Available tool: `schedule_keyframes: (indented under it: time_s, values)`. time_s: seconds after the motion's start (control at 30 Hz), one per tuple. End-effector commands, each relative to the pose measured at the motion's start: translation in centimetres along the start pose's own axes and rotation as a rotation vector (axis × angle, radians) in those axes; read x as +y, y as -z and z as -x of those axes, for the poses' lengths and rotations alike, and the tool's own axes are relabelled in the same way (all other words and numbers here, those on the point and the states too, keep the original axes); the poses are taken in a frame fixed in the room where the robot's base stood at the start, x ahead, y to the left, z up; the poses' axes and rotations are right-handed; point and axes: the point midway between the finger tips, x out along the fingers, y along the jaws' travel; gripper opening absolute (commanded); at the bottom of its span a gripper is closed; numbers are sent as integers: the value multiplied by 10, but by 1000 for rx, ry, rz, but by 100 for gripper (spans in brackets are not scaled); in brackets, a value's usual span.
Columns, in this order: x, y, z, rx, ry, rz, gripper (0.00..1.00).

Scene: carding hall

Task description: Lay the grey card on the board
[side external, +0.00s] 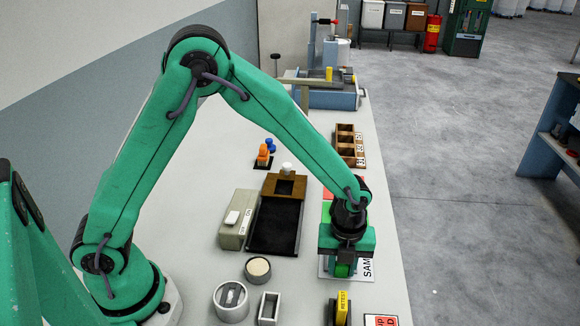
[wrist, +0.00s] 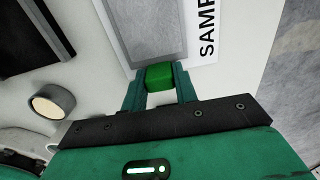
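My gripper (wrist: 160,82) points down over the right side of the bench, and its two fingers are closed on a small green block (wrist: 159,77). The block also shows under my gripper (side external: 343,275) in the side view. A flat grey rectangle (wrist: 150,30), which looks like the grey card, lies just beyond the block in the wrist view. I cannot tell whether the block is joined to it. Around it is a white board (wrist: 207,12) with partly visible black lettering, "SAM…". In the side view my gripper hides most of the board (side external: 367,250).
Left of my gripper are a black-lined tray (side external: 275,228) and a grey-beige box (side external: 236,220). Nearer stand a round cup (side external: 258,268), a grey ring (side external: 231,302), a rectangular holder (side external: 269,308) and a yellow sign (side external: 342,308).

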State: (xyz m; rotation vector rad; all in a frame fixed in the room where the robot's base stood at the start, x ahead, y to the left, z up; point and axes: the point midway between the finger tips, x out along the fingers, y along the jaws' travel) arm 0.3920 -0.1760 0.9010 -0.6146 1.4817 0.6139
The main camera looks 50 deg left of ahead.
Motion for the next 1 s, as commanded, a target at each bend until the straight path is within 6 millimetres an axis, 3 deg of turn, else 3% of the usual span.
schedule_keyframes:
  time_s: [0.47,0.8,1.0]
  values:
    - [0,0,4,0,1,0,6]
    - [-1,0,40,-1,3,0,6]
    - [5,33,61,-1,3,-6,6]
